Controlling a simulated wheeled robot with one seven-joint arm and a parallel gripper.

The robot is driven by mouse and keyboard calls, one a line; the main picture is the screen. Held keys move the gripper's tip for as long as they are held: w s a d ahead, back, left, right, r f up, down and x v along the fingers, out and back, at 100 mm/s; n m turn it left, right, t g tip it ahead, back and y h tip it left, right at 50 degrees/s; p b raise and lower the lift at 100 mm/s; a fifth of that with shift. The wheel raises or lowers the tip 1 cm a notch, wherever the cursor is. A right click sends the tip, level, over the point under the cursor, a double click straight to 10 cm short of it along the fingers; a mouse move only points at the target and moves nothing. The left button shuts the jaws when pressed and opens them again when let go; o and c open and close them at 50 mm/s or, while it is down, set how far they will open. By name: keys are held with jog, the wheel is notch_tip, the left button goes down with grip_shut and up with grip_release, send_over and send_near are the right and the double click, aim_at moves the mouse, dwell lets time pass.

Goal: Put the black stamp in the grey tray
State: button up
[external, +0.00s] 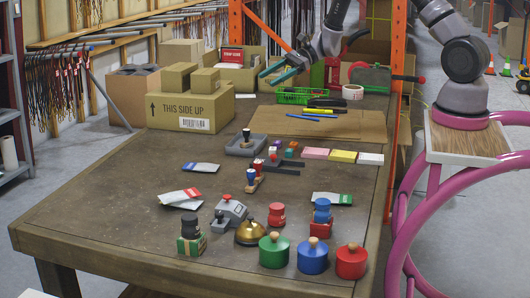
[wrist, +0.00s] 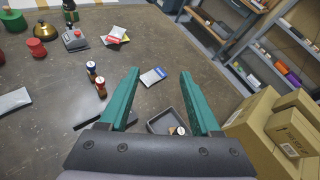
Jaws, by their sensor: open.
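The grey tray (external: 233,149) lies flat on the table in front of the cardboard boxes. A stamp with a black handle top (external: 246,134) stands upright in it. In the wrist view the tray (wrist: 158,116) is partly hidden behind my gripper body, and the black stamp top (wrist: 180,130) shows inside it. My gripper (external: 279,72) is raised above the far part of the table, clear of the tray. In the wrist view its teal fingers (wrist: 159,72) are wide apart with nothing held between them.
Two stamps with blue and red tops (wrist: 96,75) stand near the tray. Cardboard boxes (external: 190,108) stand behind it. A black-topped item on a green box (external: 190,246), a brass bell (external: 250,234) and coloured pots (external: 312,258) are towards the front.

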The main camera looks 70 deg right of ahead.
jog(key=s+a+r+n+g, duration=0.2)
jog(key=s+a+r+n, duration=0.4)
jog(key=r, duration=0.3)
jog(key=s+a+r+n+g, duration=0.3)
jog(key=s+a+r+n, duration=0.1)
jog(key=s+a+r, duration=0.4)
jog(key=s+d+r+n+t+h, duration=0.1)
jog(key=s+r+n+h, duration=0.2)
jog(key=s, duration=0.7)
jog(key=s+d+r+n+t+h, duration=0.1)
jog(key=s+r+n+h, duration=0.3)
jog(key=s, duration=0.6)
notch_tip(320, 180, up, 2)
jog(key=n, duration=0.3)
jog(key=shift+s+d+r+t, duration=0.15)
jog(key=shift+s+d+t, duration=0.15)
jog(key=shift+t, duration=0.1)
jog(key=shift+w, duration=0.1)
